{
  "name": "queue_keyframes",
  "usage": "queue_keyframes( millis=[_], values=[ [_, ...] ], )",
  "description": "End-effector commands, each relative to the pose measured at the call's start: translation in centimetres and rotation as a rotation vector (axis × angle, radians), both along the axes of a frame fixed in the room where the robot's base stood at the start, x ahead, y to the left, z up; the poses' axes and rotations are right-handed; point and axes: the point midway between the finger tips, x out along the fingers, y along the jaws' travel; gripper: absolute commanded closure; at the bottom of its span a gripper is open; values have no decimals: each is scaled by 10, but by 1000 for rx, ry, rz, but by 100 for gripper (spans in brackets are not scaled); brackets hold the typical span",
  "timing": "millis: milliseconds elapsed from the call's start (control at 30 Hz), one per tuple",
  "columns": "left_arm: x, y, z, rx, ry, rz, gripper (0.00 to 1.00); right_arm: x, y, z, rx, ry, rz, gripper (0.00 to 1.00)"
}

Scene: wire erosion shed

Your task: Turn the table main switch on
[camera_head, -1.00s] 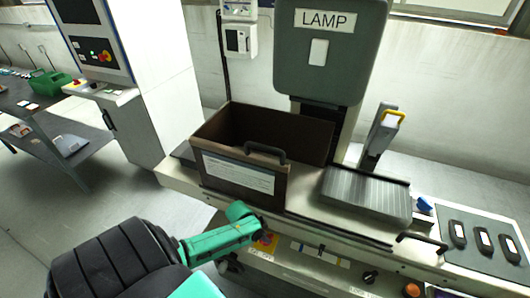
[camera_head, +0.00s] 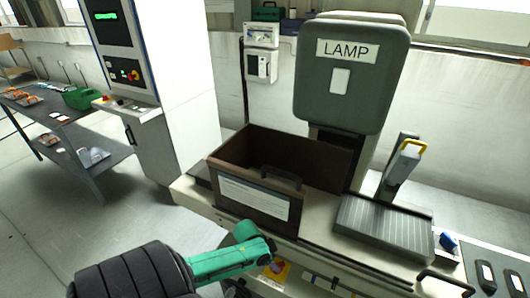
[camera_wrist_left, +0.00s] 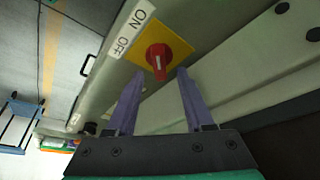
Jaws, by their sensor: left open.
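The table main switch is a red rotary knob (camera_wrist_left: 157,61) on a yellow plate (camera_wrist_left: 179,44) on the machine table's front face. ON and OFF labels (camera_wrist_left: 132,30) are beside the plate in the left wrist view. The knob's white mark shows, but I cannot tell for sure which label it points to. My left gripper (camera_wrist_left: 160,74) is open, its two fingers reaching toward the knob, one on either side. In the head view the yellow plate (camera_head: 283,271) is partly hidden behind my left gripper (camera_head: 271,262). My right gripper is not in view.
A brown open box (camera_head: 252,204) with a handle stands on the table above the switch. A grey ribbed block (camera_head: 383,228) is to its right. A grey lamp housing (camera_head: 352,75) rises behind. A white control cabinet (camera_head: 180,70) stands at left; open floor lies in front.

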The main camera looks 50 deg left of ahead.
Motion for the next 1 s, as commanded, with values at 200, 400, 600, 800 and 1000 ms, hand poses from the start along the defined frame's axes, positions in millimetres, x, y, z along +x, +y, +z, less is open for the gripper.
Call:
queue_keyframes(
  millis=[200,400,600,800,1000],
  values=[
    [-24,11,60,2,2,-4,48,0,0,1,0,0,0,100],
    [-37,18,99,0,0,1,48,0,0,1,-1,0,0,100],
    [-39,19,107,0,-1,0,48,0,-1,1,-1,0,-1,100],
    [-39,20,107,0,-1,0,48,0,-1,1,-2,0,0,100],
    [-39,20,107,0,-1,0,48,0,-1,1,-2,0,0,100]
  ],
)
